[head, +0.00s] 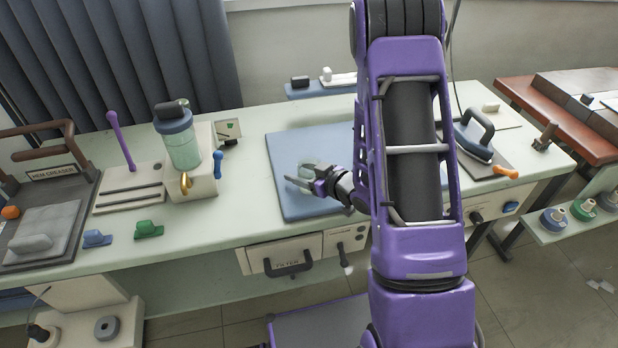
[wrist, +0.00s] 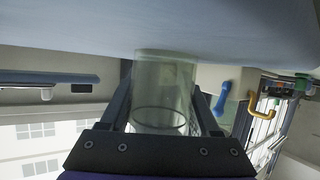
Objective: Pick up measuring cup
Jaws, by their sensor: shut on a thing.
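The measuring cup (head: 313,168) is a clear, greenish see-through vessel at the blue mat (head: 285,150) on the workbench. My gripper (head: 305,183) reaches it from the right in the head view, and its dark fingers partly hide it. In the wrist view the cup (wrist: 163,85) stands between the two fingers of my gripper (wrist: 162,105), which is shut on it. Its far end meets the blue surface in that picture; I cannot tell whether it touches the mat or is just clear of it.
A lidded teal jar (head: 182,138) on a cream block stands to the left, near a purple-handled stand (head: 120,140). An iron (head: 474,135) sits to the right behind my arm. Green (head: 148,229) and blue (head: 96,238) small pieces lie near the front left edge.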

